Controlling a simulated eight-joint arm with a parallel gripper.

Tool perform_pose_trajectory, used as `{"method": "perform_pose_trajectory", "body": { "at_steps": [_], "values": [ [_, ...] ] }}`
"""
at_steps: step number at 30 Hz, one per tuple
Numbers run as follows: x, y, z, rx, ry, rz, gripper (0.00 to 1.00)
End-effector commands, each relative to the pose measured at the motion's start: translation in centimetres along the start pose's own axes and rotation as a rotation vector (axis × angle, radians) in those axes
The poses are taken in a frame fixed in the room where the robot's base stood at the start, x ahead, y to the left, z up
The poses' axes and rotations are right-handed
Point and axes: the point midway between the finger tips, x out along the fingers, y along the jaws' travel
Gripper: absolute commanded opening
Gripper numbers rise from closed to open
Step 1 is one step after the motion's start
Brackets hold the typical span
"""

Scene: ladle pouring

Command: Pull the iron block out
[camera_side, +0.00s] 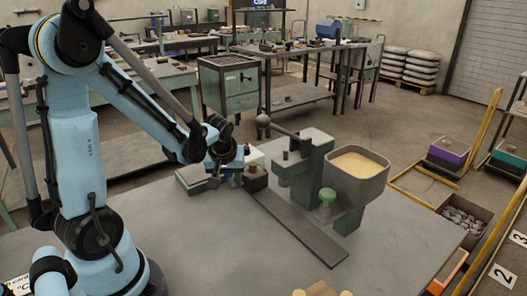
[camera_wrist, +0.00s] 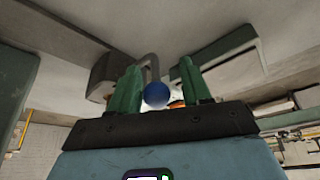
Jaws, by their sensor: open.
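A small dark block (camera_side: 256,181) with a paler top sits at the left end of a long dark rail (camera_side: 300,228) on the table; it may be the iron block, but my gripper partly covers it. My gripper (camera_side: 243,160) is just above and to the left of it. In the wrist view the two green fingers of my gripper (camera_wrist: 158,88) stand apart. A blue ball (camera_wrist: 156,96) on a bent grey bar (camera_wrist: 151,66) shows between them; I cannot tell whether they touch it.
A grey-green press (camera_side: 306,165) with a ball-ended lever (camera_side: 284,129) stands right of my gripper. A grey bin (camera_side: 355,185) of pale grain is beside it. A flat box (camera_side: 195,178) lies left. The front of the table is mostly clear.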

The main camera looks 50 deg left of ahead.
Motion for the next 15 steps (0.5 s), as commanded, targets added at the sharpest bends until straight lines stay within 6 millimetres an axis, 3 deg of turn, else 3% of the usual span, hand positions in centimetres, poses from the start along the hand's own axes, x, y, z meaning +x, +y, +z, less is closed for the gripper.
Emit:
{"method": "perform_pose_trajectory", "body": {
  "at_steps": [7,15],
  "values": [
    [-0.8,0.1,0.0,0.002,0.001,0.002,0.48],
    [-3.8,0.1,0.0,0.002,0.0,0.002,0.48]
  ]
}}
